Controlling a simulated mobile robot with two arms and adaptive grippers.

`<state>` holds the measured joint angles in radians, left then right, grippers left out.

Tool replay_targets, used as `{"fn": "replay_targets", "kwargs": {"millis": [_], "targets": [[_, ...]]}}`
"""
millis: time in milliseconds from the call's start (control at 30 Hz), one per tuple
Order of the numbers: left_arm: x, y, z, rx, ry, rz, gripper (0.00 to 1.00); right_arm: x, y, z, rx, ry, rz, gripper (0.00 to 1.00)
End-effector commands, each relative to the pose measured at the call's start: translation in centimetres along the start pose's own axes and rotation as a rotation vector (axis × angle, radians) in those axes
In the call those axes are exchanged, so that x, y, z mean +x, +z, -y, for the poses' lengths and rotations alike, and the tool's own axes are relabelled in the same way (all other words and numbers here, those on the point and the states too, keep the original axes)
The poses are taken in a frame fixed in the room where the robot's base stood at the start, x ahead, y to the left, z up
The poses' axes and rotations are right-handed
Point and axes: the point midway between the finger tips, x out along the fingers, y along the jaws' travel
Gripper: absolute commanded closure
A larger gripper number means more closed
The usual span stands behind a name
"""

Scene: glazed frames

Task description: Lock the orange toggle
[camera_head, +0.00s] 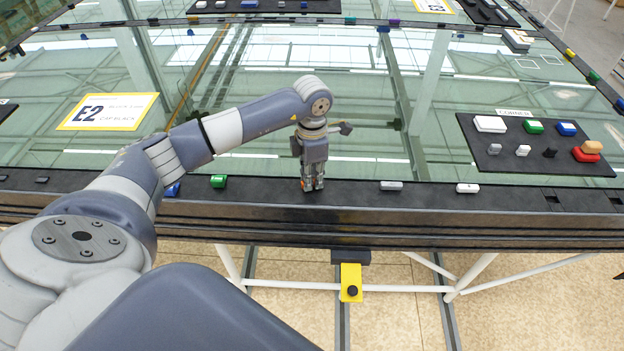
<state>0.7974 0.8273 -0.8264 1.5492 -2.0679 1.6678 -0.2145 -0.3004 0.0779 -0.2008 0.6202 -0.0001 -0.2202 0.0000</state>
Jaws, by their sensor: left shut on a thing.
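My left gripper (312,186) points down at the black front rail (340,222) of the glazed frame, near the middle of the view. My right gripper is not in view.
On the same rail sit a blue toggle (173,189) and a green toggle (218,181) to the left, and white toggles (391,185) to the right. A black board (535,165) with several pieces lies on the glass at right. A yellow-and-white E2 sign (108,111) lies at left.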

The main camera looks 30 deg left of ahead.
Motion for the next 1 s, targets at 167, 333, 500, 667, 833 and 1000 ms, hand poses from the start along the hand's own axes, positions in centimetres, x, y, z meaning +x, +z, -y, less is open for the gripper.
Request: {"fn": "replay_targets", "kwargs": {"millis": [167, 333, 500, 667, 833, 1000], "targets": [[0.1, 0.1, -0.1, -0.169, 0.003, 0.002, 1.0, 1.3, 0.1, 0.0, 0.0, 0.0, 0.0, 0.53], [0.1, 0.0, -0.1, -0.33, 0.003, 0.003, 1.0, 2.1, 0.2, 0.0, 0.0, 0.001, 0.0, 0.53], [0.1, 0.1, -0.1, -0.492, 0.003, 0.004, 1.0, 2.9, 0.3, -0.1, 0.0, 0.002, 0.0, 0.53], [0.0, 0.0, -0.1, -0.644, 0.003, 0.003, 1.0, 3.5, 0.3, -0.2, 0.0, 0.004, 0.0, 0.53], [0.0, 0.1, -0.1, -0.805, 0.002, 0.004, 1.0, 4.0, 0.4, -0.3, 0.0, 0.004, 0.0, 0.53], [-0.1, 0.1, -0.1, -0.959, 0.001, 0.005, 1.0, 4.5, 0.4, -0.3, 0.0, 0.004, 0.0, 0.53]]}}
